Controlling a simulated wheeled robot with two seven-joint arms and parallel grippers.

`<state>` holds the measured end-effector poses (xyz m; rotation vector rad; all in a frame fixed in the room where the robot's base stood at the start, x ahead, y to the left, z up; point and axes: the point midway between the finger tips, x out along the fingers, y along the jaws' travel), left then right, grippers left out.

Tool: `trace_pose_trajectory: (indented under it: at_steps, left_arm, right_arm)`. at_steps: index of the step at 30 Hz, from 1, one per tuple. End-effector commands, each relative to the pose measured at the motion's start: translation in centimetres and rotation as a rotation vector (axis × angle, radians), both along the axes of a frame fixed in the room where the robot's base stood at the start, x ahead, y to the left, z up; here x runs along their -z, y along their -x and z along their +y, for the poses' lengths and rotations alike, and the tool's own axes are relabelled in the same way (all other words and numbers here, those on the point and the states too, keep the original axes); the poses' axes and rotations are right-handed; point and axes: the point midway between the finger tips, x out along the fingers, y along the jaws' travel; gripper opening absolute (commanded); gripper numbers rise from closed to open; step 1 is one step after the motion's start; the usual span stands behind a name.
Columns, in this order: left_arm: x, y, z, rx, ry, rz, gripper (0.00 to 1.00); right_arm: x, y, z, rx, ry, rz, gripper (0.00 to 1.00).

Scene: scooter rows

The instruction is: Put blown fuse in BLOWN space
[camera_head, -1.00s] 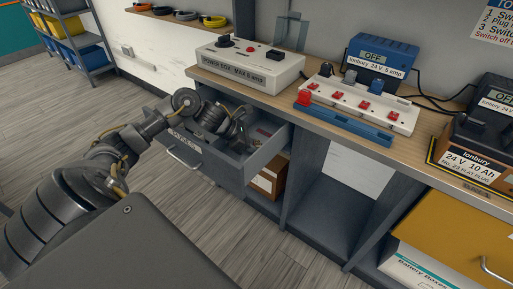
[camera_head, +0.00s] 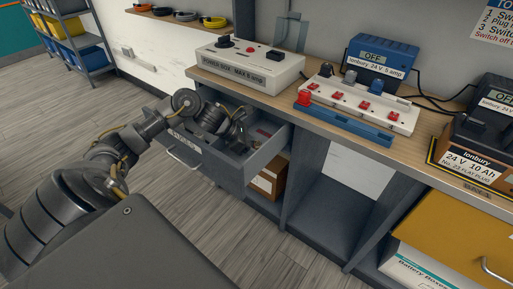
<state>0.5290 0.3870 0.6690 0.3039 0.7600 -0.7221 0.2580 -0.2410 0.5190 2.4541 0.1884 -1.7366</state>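An open grey drawer (camera_head: 264,153) sticks out below the left part of the bench. Its front carries a label that I cannot fully read. My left arm comes in from the left, and my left gripper (camera_head: 238,138) reaches down inside the drawer. The wrist hides the fingertips and most of the drawer's contents. Small reddish and pale items (camera_head: 264,131) lie at the drawer's right side. I cannot make out a blown fuse or a BLOWN space. My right gripper is not in view.
A white power box (camera_head: 250,65) stands on the bench above the drawer. A white strip with red switches (camera_head: 360,103) and a blue bar (camera_head: 343,123) lie to its right. Chargers stand farther right. A yellow drawer front (camera_head: 455,235) is at lower right.

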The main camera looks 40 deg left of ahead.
Motion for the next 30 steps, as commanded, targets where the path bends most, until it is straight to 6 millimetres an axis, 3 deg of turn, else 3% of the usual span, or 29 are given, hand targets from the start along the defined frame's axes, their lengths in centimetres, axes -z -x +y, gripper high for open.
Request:
trace_pose_trajectory:
  at_steps: [5,16,24,30]
  left_arm:
    - [-1.3,0.8,0.9,-0.001,-0.004,0.0,0.54]
    - [-6.9,4.8,4.7,-0.001,-0.006,0.004,0.54]
    - [-8.6,6.0,5.7,-0.001,-0.001,0.002,0.54]
    - [-8.8,6.1,5.8,0.001,0.0,0.001,0.54]
  right_arm:
    - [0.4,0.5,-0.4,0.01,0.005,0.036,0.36]
    - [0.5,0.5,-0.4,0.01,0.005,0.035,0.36]
    - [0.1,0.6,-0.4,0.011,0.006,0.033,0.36]
    - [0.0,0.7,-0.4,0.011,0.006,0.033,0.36]
